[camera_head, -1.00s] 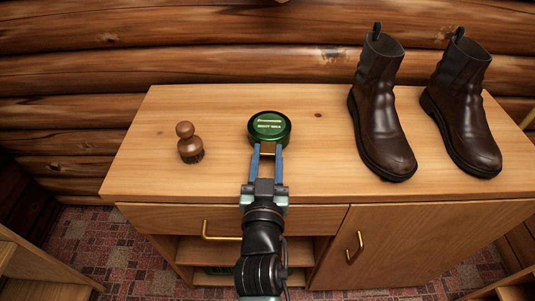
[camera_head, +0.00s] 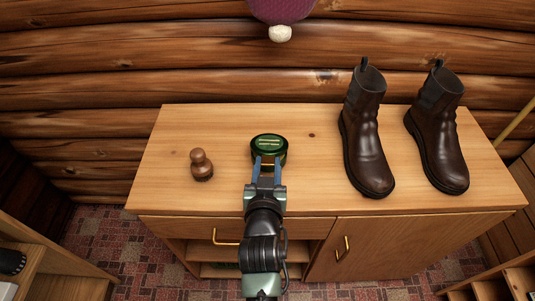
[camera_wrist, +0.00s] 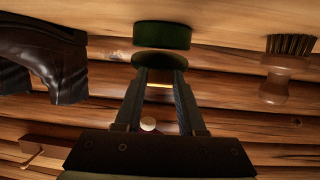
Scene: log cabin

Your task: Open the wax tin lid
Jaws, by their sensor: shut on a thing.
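The round dark green wax tin (camera_head: 283,158) stands on the wooden cabinet top, with its lid (camera_head: 268,141) facing up and pale lettering on it. My gripper (camera_head: 268,162) reaches it from the front, its blue fingers shut on the brass tab at the lid's near edge. In the wrist view, which is upside down, the tin body (camera_wrist: 162,36) and the lid (camera_wrist: 160,60) show as two green parts with a narrow gap between them. The brass tab (camera_wrist: 160,85) lies between the fingertips. The tin's inside is hidden.
A wooden brush (camera_head: 201,165) stands left of the tin, and two brown boots (camera_head: 368,140) stand to the right. The cabinet top (camera_head: 225,125) is clear around the tin. A drawer handle (camera_head: 228,238) is below its front edge.

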